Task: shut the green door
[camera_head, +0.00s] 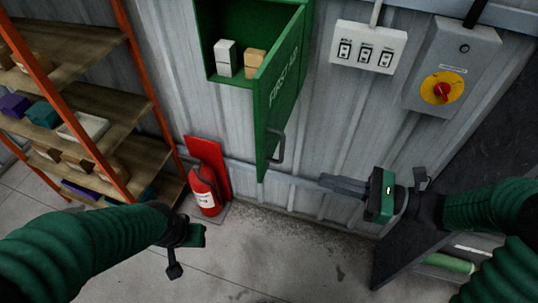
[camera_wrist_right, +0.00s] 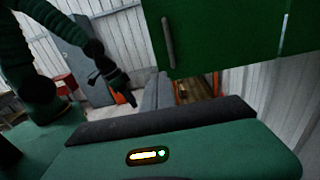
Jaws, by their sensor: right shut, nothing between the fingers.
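The green door (camera_head: 282,88), lettered "FIRST AID", stands open, swung outward from the right side of the green wall cabinet (camera_head: 203,45). Its dark bar handle (camera_head: 277,146) is near the lower free edge. The door (camera_wrist_right: 225,30) and handle (camera_wrist_right: 168,43) also show in the right wrist view. My right gripper (camera_head: 322,182) is shut and empty, to the right of and below the handle, with a visible gap, its fingers pointing left. My left gripper (camera_head: 197,236) is low at the left, away from the door; its fingers are not clear.
White and tan boxes (camera_head: 226,58) stand inside the cabinet. A red fire extinguisher (camera_head: 203,190) stands on the floor below. A loaded shelf rack (camera_head: 95,105) is at left. A switch panel (camera_head: 367,48) and a grey box with a rotary knob (camera_head: 441,90) are on the wall at right.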

